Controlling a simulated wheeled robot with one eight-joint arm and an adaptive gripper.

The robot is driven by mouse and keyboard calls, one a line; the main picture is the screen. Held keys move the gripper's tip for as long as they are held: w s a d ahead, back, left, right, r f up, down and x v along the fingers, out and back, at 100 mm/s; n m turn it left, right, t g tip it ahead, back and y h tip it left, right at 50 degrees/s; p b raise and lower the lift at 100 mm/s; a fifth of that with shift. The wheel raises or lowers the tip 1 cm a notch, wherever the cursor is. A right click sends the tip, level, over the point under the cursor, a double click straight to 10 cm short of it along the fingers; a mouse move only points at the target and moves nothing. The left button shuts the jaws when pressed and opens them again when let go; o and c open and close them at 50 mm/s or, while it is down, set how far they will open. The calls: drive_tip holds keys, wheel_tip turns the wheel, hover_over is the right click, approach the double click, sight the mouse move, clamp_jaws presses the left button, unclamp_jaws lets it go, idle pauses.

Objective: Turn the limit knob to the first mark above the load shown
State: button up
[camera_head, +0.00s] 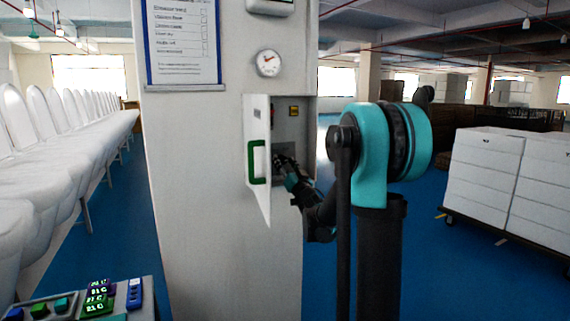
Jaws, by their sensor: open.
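A small wall cabinet (293,133) on the white pillar stands open. A small yellow-framed panel (293,111) sits higher inside the cabinet. A round white dial (268,63) with a red pointer hangs on the pillar above the cabinet; its figures are too small to read.
A blue-framed checklist (183,42) hangs on the pillar. A console (135,293) with coloured buttons and blocks is at the lower left. White boxes (485,170) stand on a trolley at the right. Blue floor lies between.

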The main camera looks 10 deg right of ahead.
clamp_jaws()
idle(0.4)
drive_tip(key=shift+n, duration=0.5)
drive_tip(key=n+g+y, duration=0.1)
drive_tip(key=n+y, duration=0.1)
drive_tip(key=n, duration=0.2)
drive_tip(key=n+g+y, duration=0.1)
drive_tip(key=n+y, duration=0.1)
drive_tip(key=n, duration=0.2)
drive_tip(key=shift+w+d, duration=0.1)
drive_tip(key=shift+d, duration=0.05)
drive_tip(key=n+g+y, duration=0.1)
drive_tip(key=n, duration=0.1)
drive_tip(key=n+g, duration=0.1)
drive_tip(key=n, duration=0.2)
drive_tip(key=n+y, duration=0.1)
drive_tip(key=n, duration=0.1)
drive_tip(key=shift+r+g+y, duration=0.1)
drive_tip(key=shift+g+y, duration=0.2)
drive_tip(key=shift+g, duration=0.1)
drive_tip(key=shift+n, duration=0.4)
unclamp_jaws()
